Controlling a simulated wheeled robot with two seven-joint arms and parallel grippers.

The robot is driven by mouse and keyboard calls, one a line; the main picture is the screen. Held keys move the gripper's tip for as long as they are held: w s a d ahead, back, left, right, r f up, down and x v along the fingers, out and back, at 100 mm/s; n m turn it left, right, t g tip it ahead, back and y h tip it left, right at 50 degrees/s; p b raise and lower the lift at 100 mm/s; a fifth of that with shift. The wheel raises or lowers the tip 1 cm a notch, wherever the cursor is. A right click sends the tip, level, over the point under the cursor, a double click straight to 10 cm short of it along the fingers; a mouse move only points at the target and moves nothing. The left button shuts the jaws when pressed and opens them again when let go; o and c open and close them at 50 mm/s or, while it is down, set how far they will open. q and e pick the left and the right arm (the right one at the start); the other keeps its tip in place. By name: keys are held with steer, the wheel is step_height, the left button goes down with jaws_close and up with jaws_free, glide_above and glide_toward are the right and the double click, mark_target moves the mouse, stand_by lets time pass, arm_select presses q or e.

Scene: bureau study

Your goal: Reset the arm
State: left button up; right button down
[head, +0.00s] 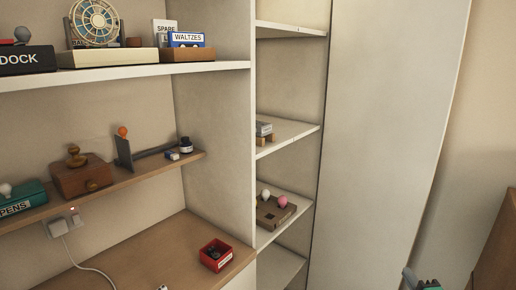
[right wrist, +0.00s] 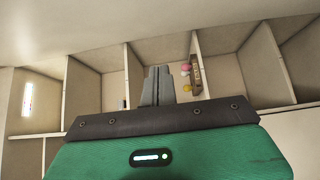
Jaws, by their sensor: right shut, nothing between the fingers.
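My right gripper (head: 409,275) shows at the bottom right of the head view, in front of the tall pale panel and apart from the shelves. Only its grey finger tip and a bit of green body show there. In the right wrist view its grey fingers (right wrist: 157,72) are together with nothing between them, and the shelf compartments lie beyond them. My left gripper is not in view.
A brown tray (head: 270,216) with coloured balls sits on a narrow shelf. A red box (head: 216,255) stands on the desk (head: 150,250), below a shelf with a wooden box (head: 82,178). A tall pale panel (head: 395,120) stands right of the shelves.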

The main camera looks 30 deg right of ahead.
steer(key=a+f+m+g+y, duration=0.1)
steer(key=a+f+m+g, duration=0.3)
steer(key=a+f, duration=0.4)
steer(key=a+f+m+g+y, duration=0.25)
steer(key=a+f+m, duration=0.25)
steer(key=a, duration=0.5)
steer(key=s+a+f+m+g+y, duration=0.1)
steer(key=s+a+g+y, duration=0.25)
steer(key=a, duration=0.75)
steer(key=s+a+f+g+y, duration=0.15)
steer(key=s+a, duration=0.25)
steer(key=a, duration=0.7)
step_height(320, 180, down, 32)
steer(key=r+g, duration=0.1)
steer(key=g, duration=0.1)
steer(key=s+d+f, duration=0.2)
steer(key=s+f, duration=0.7)
steer(key=s+d+f+g, duration=0.1)
steer(key=s+d+f, duration=0.1)
steer(key=s+f, duration=0.8)
steer(key=shift+s+f, duration=0.25)
